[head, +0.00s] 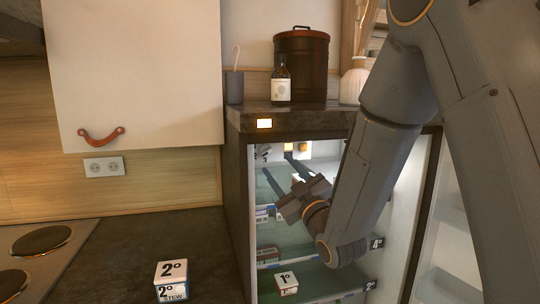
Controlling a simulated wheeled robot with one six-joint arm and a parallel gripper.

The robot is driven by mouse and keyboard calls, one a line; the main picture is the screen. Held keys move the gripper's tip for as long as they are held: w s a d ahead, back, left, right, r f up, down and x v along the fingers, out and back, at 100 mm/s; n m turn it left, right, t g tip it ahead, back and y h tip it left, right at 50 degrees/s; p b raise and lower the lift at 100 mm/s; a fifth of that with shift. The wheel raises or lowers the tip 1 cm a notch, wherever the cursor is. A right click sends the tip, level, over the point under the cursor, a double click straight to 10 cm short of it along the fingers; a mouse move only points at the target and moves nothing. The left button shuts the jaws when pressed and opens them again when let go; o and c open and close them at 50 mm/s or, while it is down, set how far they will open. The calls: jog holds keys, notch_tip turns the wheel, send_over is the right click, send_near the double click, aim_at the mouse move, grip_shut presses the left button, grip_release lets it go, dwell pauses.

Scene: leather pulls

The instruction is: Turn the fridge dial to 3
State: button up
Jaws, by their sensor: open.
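The fridge (236,170) stands open under a dark counter, its inside lit. At the top of its back wall is a small white panel (318,148) with yellow-orange squares (303,147). A small dark shape (263,152) sits at the upper left of the interior. I cannot make out which of these is the dial, nor any dial number or pointer. My gripper (276,162) is inside the fridge, open and empty. Its two dark fingers point up and left, toward the upper back, just below the panel. I cannot tell whether a fingertip touches anything.
Glass shelves hold boxes, one marked 1° (287,284); shelf edges carry tags such as 4° (377,243). The open door (445,235) is at right. A 2° box (171,281) stands on the left counter beside the hob (40,241). A bottle (280,82) and canister (301,60) stand above.

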aim_at(269, 153)
jog(key=p+x, duration=0.2)
jog(key=x, duration=0.4)
jog(key=shift+w+a, duration=0.1)
jog(key=shift+w, duration=0.2)
jog(key=c, duration=1)
jog(key=shift+n, duration=0.3)
jog(key=n+g+b, duration=0.1)
jog(key=n+b, duration=0.1)
jog(key=n, duration=0.1)
jog(key=shift+y, duration=0.4)
jog(key=shift+r+n+g+y+b, duration=0.15)
jog(key=shift+n+g+b, duration=0.35)
jog(key=shift+n, duration=0.4)
jog(key=shift+n+g+y+b, duration=0.15)
jog(key=shift+n+g+b, duration=0.15)
jog(key=shift+n+b, duration=0.5)
jog(key=shift+n, duration=0.3)
